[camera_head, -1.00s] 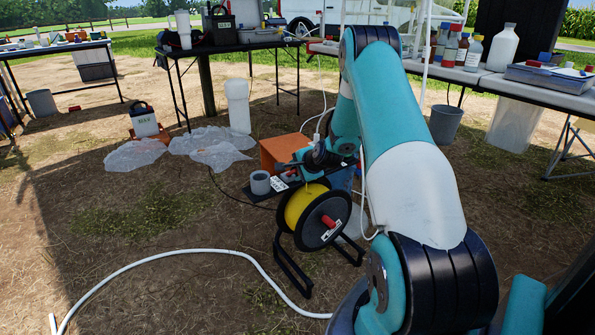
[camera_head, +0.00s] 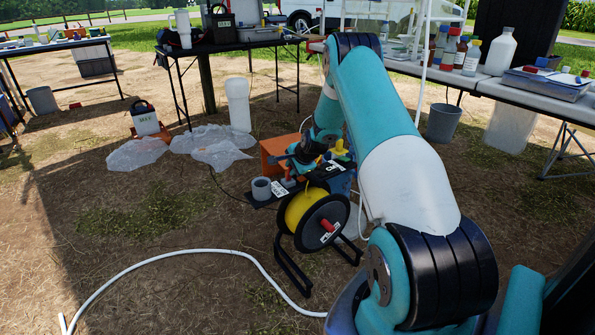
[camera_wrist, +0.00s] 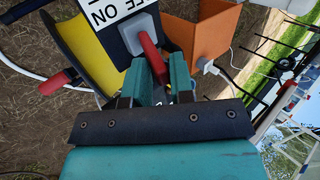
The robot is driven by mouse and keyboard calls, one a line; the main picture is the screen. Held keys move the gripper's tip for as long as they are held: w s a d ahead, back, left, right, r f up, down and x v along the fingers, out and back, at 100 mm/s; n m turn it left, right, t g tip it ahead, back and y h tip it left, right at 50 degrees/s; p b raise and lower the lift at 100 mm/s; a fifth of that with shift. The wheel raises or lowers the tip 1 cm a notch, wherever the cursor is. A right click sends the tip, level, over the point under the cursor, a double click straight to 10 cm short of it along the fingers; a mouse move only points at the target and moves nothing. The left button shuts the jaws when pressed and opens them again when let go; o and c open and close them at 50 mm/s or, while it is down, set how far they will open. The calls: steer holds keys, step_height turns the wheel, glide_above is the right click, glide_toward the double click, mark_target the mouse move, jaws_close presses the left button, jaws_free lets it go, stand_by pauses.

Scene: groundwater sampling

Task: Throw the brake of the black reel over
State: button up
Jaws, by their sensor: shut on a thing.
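The black reel (camera_head: 338,212) with its yellow winding (camera_head: 296,211) stands on the ground on a black frame, with a red crank knob (camera_head: 328,225) on its near side. In the wrist view the yellow winding (camera_wrist: 77,45) and the red crank (camera_wrist: 54,83) show at the left. A red brake lever (camera_wrist: 150,52) rises from a grey base beside a white label (camera_wrist: 118,10), partly legible as "E ON". My gripper (camera_wrist: 158,75) is shut on this lever with its teal fingers. In the head view my gripper (camera_head: 302,165) is above the reel, and the lever is hard to make out.
An orange box (camera_head: 273,151) stands just behind the reel, and a grey cup (camera_head: 261,188) is left of it. A yellow fitting (camera_head: 339,148) is right of my gripper. A white hose (camera_head: 165,254) curves over the ground in front. Open ground lies left.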

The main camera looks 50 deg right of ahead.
steer(key=shift+w+r, duration=0.2)
steer(key=shift+r, duration=0.05)
steer(key=shift+o, duration=0.2)
steer(key=shift+w+d+r+g+p, duration=0.15)
steer(key=shift+w+r+g+p, duration=0.2)
steer(key=shift+w+p, duration=0.35)
steer(key=shift+o, duration=0.2)
steer(key=shift+w+d+g, duration=0.1)
steer(key=shift+w+g, duration=0.15)
steer(key=shift+w, duration=0.15)
steer(key=shift+f, duration=0.1)
steer(key=o, duration=0.6)
steer(key=shift+f, duration=0.1)
steer(key=shift+s, duration=0.1)
